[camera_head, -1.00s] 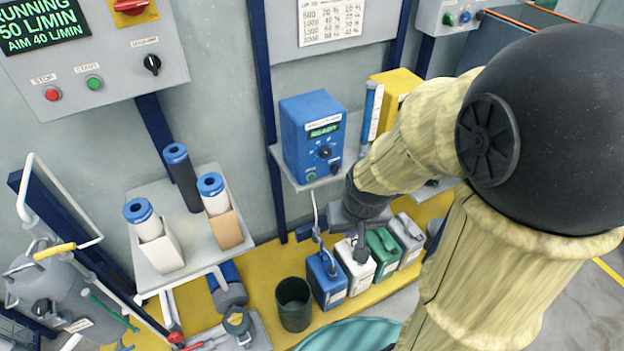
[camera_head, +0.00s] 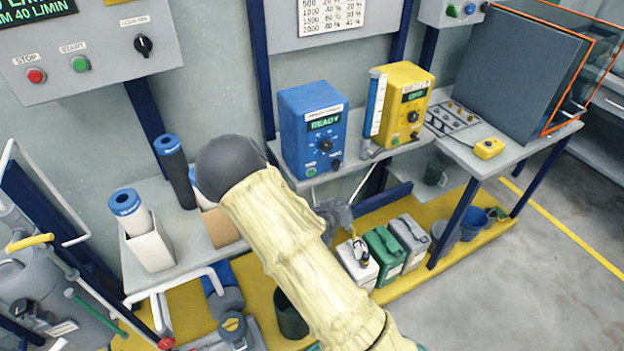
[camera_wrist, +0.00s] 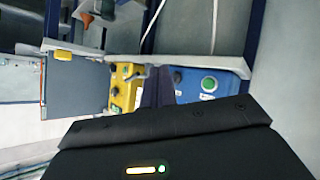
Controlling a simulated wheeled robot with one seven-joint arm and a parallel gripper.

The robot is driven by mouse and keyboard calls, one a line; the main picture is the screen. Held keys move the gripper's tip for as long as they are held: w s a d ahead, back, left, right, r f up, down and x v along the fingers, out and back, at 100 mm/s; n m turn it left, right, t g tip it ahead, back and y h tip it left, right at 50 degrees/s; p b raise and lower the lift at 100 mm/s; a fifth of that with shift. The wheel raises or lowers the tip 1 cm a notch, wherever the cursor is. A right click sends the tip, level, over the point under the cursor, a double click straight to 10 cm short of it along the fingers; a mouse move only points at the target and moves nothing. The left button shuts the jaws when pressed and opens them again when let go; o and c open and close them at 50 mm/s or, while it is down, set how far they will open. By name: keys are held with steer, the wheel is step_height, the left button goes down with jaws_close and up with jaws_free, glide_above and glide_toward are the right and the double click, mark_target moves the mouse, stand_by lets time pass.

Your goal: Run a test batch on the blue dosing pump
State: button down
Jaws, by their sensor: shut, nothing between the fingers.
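The blue dosing pump (camera_head: 314,131) stands on a wall shelf in the head view. Its display is lit green and reads READY. A dark dial (camera_head: 325,145), a green button (camera_head: 311,172) and a black knob (camera_head: 336,165) are on its front. In the wrist view the blue pump (camera_wrist: 218,80) appears upside down, with its green button (camera_wrist: 208,84) clear. In the head view my arm largely hides the gripper.
A yellow pump (camera_head: 406,103) and a clear measuring tube (camera_head: 376,104) stand right of the blue pump. White (camera_head: 355,262) and green (camera_head: 384,252) canisters stand below on a yellow platform. Floor at right is clear.

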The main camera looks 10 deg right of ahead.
mark_target(311, 173)
steer(key=w+n+t, duration=0.1)
steer(key=w+a+t, duration=0.1)
steer(key=shift+w+a+n+t+b, duration=0.15)
steer(key=shift+w+n+t+b, duration=0.15)
steer(key=shift+w+n+t, duration=0.1)
steer(key=shift+f, duration=0.1)
steer(key=shift+w+a+b, duration=0.2)
steer(key=shift+w+a, duration=0.25)
steer(key=shift+w, duration=0.9)
steer(key=shift+w+a+b, duration=0.15)
steer(key=shift+w+a, duration=0.3)
steer(key=shift+w, duration=0.85)
steer(key=shift+w+a+b, duration=0.2)
steer(key=shift+w+a, duration=0.25)
steer(key=shift+w, duration=0.9)
steer(key=shift+w, duration=0.2)
